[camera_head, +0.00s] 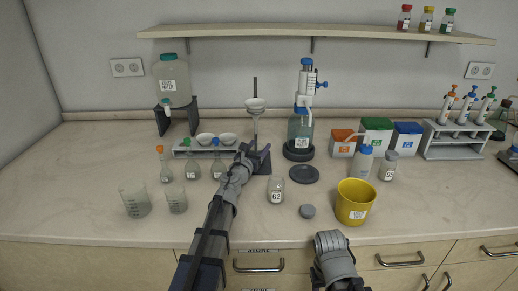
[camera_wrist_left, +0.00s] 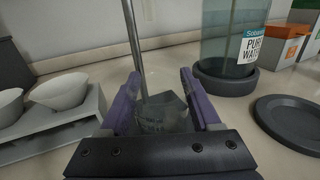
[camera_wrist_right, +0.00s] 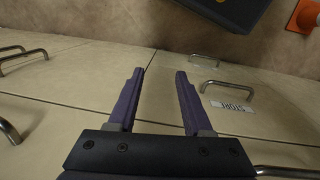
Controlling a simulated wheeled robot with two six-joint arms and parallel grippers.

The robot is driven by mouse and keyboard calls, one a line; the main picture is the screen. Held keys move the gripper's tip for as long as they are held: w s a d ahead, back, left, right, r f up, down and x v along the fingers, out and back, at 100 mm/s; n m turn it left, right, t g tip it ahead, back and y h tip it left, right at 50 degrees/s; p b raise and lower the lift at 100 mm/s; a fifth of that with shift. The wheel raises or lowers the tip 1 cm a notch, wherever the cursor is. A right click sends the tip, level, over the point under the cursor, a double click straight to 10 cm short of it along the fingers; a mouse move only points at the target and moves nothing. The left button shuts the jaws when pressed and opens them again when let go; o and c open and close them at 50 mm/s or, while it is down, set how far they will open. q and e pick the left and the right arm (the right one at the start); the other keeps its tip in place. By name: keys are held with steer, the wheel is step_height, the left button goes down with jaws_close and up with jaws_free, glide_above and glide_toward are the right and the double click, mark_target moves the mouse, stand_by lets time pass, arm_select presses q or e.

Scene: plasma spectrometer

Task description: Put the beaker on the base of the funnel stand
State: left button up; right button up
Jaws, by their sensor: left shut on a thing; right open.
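The funnel stand's upright rod (camera_head: 255,88) carries a white funnel (camera_head: 255,104) at the back middle of the bench. The rod (camera_wrist_left: 133,35) rises just ahead in the left wrist view, with the dark stand base (camera_wrist_left: 168,97) at its foot. My left gripper (camera_head: 260,160) is at the stand, shut on a clear glass beaker (camera_wrist_left: 163,119). The beaker is between the purple fingers, at or just in front of the base; I cannot tell whether it touches. In the head view my arm hides it. My right gripper (camera_wrist_right: 155,85) is open and empty, low before the cabinet fronts.
Left of my left arm are two glass beakers (camera_head: 135,202) and several flasks before a rack with white bowls (camera_wrist_left: 62,91). To its right are a water dispenser (camera_head: 300,130), a dark round plate (camera_head: 304,174), a jar (camera_head: 276,190) and a yellow bucket (camera_head: 355,202).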

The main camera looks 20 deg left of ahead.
arm_select(q)
steer(key=o, duration=1.4)
steer(key=shift+c, duration=0.2)
steer(key=shift+r+p, duration=0.2)
steer(key=shift+p, duration=0.15)
steer(key=s, duration=0.4)
steer(key=s+a, duration=0.1)
steer(key=s, duration=0.7)
steer(key=shift+a, duration=0.2)
